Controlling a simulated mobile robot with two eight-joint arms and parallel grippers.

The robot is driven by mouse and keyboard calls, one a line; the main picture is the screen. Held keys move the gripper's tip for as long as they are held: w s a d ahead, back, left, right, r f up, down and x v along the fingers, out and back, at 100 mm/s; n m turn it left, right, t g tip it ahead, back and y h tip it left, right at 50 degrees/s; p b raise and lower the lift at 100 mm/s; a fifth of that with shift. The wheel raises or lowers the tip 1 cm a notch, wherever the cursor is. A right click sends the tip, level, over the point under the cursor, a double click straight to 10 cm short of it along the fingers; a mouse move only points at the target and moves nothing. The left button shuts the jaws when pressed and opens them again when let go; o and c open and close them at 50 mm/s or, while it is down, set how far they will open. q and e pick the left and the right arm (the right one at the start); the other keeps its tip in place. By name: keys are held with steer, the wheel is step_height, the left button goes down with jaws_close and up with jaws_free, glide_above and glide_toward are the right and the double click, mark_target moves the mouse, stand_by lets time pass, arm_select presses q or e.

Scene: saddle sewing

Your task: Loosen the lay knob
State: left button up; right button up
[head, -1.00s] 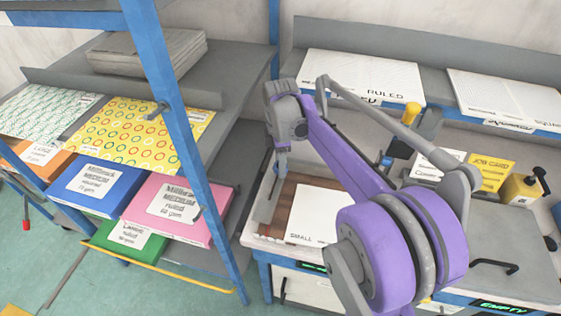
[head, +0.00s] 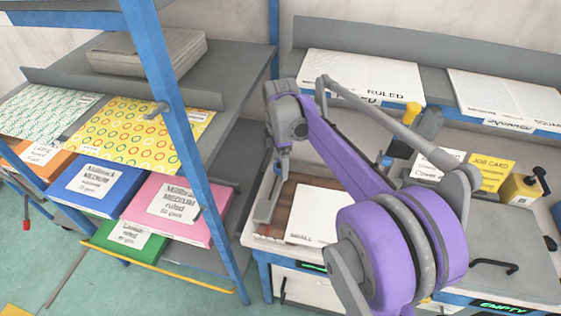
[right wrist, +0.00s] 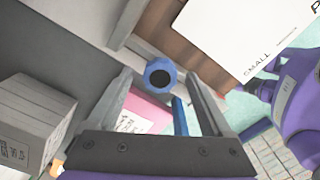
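The lay knob looks to be the blue round knob with a black centre (right wrist: 160,74) in the right wrist view. It lies between the fingertips of my right gripper (right wrist: 158,84), with a gap on each side. The fingers are apart and do not visibly touch it. In the head view my right gripper (head: 282,158) points down over the left end of the bench, and a bit of blue shows beside its tips. The knob is mostly hidden there. My left gripper is not in view.
A white sheet marked SMALL (head: 311,213) lies on a brown wooden board right of the gripper. A blue rack post (head: 195,170) and shelves with pink (head: 170,240) and blue packs stand close on the left.

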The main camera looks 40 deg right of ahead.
steer(key=shift+r, duration=0.1)
step_height(320, 180, up, 11)
steer(key=shift+p, duration=0.35)
steer(key=shift+a+f, duration=0.1)
steer(key=shift+f, duration=0.1)
stand_by(0.4)
steer(key=s+a+f+m+t, duration=0.5)
steer(key=s+a+f+m, duration=0.8)
steer(key=s+a+f, duration=0.2)
steer(key=shift+s+a+f+m+t, duration=0.3)
steer(key=shift+s+a+f+m, duration=0.1)
steer(key=shift+s+a, duration=0.35)
